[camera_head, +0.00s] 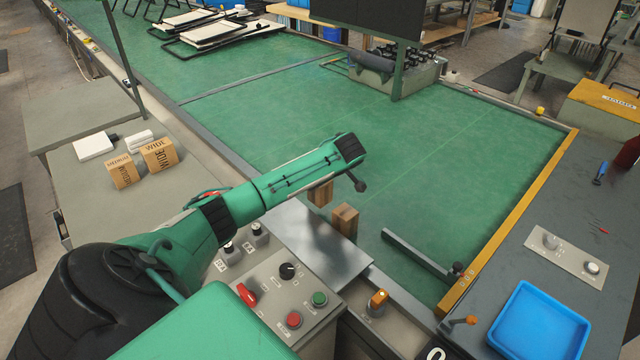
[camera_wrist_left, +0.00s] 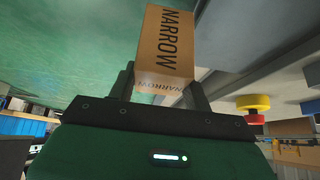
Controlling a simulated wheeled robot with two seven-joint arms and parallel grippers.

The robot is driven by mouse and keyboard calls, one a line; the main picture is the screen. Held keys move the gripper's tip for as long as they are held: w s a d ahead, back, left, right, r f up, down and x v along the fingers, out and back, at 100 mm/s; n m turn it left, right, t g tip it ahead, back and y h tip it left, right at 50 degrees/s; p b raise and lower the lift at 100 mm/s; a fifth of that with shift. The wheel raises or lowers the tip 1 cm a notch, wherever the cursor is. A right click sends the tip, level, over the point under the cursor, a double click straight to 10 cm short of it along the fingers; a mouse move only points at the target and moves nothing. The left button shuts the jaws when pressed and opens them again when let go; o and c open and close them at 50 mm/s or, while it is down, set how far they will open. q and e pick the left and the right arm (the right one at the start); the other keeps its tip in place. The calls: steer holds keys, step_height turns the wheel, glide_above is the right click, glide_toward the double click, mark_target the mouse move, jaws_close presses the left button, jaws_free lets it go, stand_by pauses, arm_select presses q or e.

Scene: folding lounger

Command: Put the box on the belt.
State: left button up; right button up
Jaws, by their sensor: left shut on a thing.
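The box (camera_wrist_left: 165,45) is brown, with NARROW printed on its sides in the left wrist view. My left gripper (camera_wrist_left: 167,90) is shut on it, one finger on each side. In the head view my left arm reaches over the edge of the green belt (camera_head: 450,145), and its fingers are hidden. Two brown box shapes show below the arm, one tucked under it (camera_head: 320,193) and one near the metal plate (camera_head: 345,217). I cannot tell which is the held box, or whether it touches anything. My right gripper is not in view.
Boxes marked MEDIUM (camera_head: 122,170) and WIDE (camera_head: 158,154) stand on the left table (camera_head: 90,215). A control panel (camera_head: 290,290) with knobs and buttons is in front. A grey bar (camera_head: 420,255) crosses the belt's near corner. A blue tray (camera_head: 540,322) lies at right. The belt's middle is clear.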

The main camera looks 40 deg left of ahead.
arm_select(q)
step_height(320, 180, down, 5)
steer(key=shift+r, duration=0.2)
steer(key=shift+f, duration=0.15)
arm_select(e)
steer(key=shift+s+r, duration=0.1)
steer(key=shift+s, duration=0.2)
arm_select(q)
steer(key=shift+f, duration=0.1)
steer(key=o, duration=1.1)
steer(key=v, duration=1.2)
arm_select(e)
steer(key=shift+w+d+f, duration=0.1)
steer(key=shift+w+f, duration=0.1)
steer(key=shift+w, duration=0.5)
